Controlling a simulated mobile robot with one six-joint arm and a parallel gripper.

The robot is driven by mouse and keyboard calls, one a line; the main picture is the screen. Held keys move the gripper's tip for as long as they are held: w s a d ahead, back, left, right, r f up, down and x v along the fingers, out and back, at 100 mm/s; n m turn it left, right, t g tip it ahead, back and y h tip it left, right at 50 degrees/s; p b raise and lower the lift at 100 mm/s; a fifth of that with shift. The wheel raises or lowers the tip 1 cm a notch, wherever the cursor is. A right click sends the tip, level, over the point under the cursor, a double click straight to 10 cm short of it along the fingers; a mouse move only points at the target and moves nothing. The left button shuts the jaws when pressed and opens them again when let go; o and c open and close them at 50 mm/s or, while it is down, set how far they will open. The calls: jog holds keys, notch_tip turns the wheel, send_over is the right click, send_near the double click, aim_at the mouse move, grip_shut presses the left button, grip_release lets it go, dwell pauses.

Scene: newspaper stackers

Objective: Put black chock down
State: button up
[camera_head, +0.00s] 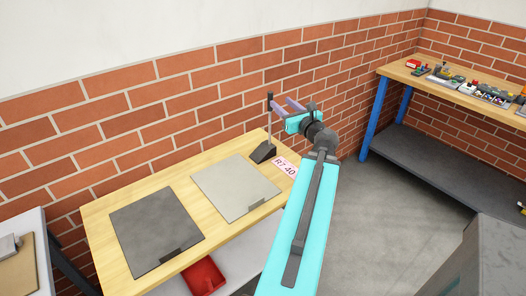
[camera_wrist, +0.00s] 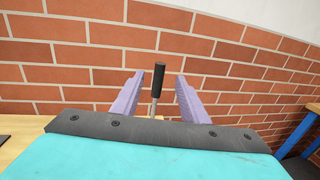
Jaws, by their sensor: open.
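The black chock (camera_head: 263,152) is a dark wedge with a thin upright rod and a black grip on top. It rests upright on the back right corner of the wooden table, beside a pink "R7 40" label (camera_head: 285,167). My gripper (camera_head: 280,107) is open, with its purple fingers level with the upper part of the rod. In the wrist view, the chock's black grip (camera_wrist: 158,79) stands between the two fingers of my gripper (camera_wrist: 159,85), with a gap on each side. The wedge base is hidden there by my gripper body.
The wooden table (camera_head: 138,195) also bears a dark grey panel (camera_head: 155,228) and a light grey panel (camera_head: 235,187). A red bin (camera_head: 204,277) sits below. A brick wall (camera_head: 180,90) stands close behind. A workbench (camera_head: 440,81) with small items is at right; grey floor lies between.

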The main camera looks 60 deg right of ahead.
aim_at(272, 95)
jog(key=shift+w, duration=0.15)
jog(key=shift+p+x, duration=1.1)
jog(key=shift+x, duration=3.05)
jog(key=shift+d, duration=0.1)
jog(key=p+x, duration=0.2)
jog(key=x, duration=0.3)
jog(key=shift+w+r, duration=0.1)
grip_shut()
